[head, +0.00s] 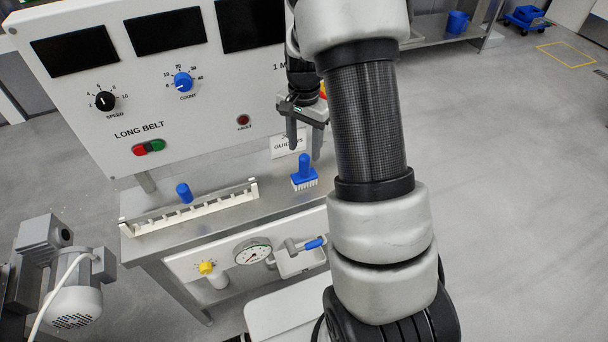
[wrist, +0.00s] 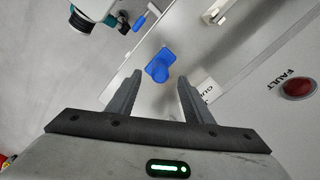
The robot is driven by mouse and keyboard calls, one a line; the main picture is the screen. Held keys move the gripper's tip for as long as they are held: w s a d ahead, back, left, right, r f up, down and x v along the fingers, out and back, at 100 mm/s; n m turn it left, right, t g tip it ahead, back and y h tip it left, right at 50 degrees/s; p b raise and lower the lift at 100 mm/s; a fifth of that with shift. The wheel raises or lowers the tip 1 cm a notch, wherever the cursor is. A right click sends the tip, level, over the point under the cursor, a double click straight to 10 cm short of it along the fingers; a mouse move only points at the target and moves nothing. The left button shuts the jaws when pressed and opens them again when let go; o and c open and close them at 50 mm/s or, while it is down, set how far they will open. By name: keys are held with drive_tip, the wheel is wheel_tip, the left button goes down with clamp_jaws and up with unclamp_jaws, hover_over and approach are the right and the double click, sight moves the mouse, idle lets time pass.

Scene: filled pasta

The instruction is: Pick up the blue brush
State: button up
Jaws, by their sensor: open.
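The blue brush (head: 305,174) stands upright on the metal shelf, its handle up and its pale bristles down. In the wrist view the blue brush (wrist: 160,66) shows from above, beyond the fingertips and roughly centred between them. My gripper (head: 304,152) is open and empty above the brush, its fingers pointing down on either side. In the wrist view my gripper (wrist: 160,80) shows both fingers spread apart, with the brush not touched by either.
A white slotted rail (head: 190,208) with a blue knob (head: 184,193) lies left on the metal shelf (head: 150,240). The control panel (head: 170,90) rises behind. A small sign (head: 283,146) stands behind the brush. A gauge (head: 252,251) and a blue-handled valve (head: 313,244) are below.

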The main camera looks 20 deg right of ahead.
sight(304, 164)
wheel_tip(304, 164, down, 7)
drive_tip(key=shift+f, duration=0.15)
idle(0.4)
drive_tip(key=shift+c, duration=0.4)
drive_tip(key=c, duration=1)
